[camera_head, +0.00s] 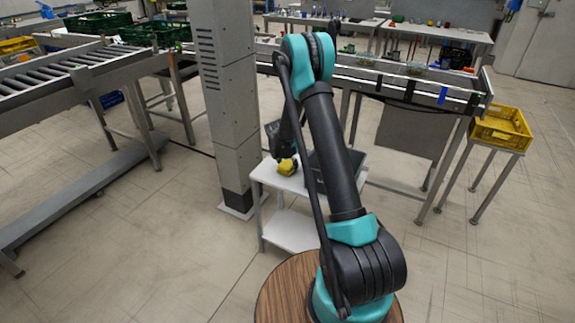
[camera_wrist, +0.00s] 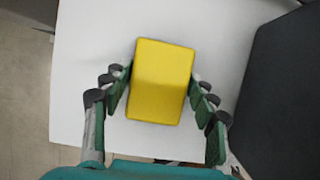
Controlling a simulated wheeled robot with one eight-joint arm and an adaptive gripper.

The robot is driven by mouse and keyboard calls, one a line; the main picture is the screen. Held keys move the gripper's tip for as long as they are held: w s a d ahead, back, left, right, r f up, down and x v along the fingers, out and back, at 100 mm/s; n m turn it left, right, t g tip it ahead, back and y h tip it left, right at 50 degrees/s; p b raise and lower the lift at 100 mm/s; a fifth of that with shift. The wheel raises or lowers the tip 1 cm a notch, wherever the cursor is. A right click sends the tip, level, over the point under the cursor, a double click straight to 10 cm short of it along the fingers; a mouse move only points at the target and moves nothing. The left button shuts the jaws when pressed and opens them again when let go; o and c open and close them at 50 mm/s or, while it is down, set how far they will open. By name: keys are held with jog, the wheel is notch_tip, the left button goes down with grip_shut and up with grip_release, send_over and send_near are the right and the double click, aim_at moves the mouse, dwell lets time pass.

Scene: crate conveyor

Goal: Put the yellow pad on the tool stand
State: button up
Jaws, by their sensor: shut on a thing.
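The yellow pad (camera_wrist: 160,82) sits between the fingers of my gripper (camera_wrist: 159,88) in the wrist view, with both fingers against its sides. It also shows in the head view (camera_head: 287,167), below the end of my arm. Below the pad in the wrist view is a white surface (camera_wrist: 82,65). It is the top of a small white two-level stand (camera_head: 264,176) in the head view, which may be the tool stand. I cannot tell whether the pad touches this top or hangs just above it.
A dark box (camera_wrist: 283,95) stands on the white top, right of the pad. A grey column (camera_head: 225,100) rises close to the stand's left. Conveyors (camera_head: 75,70) stand left and behind. A yellow crate (camera_head: 501,128) is on a side table at right. The floor around is open.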

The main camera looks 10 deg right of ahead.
jog(key=o, duration=1)
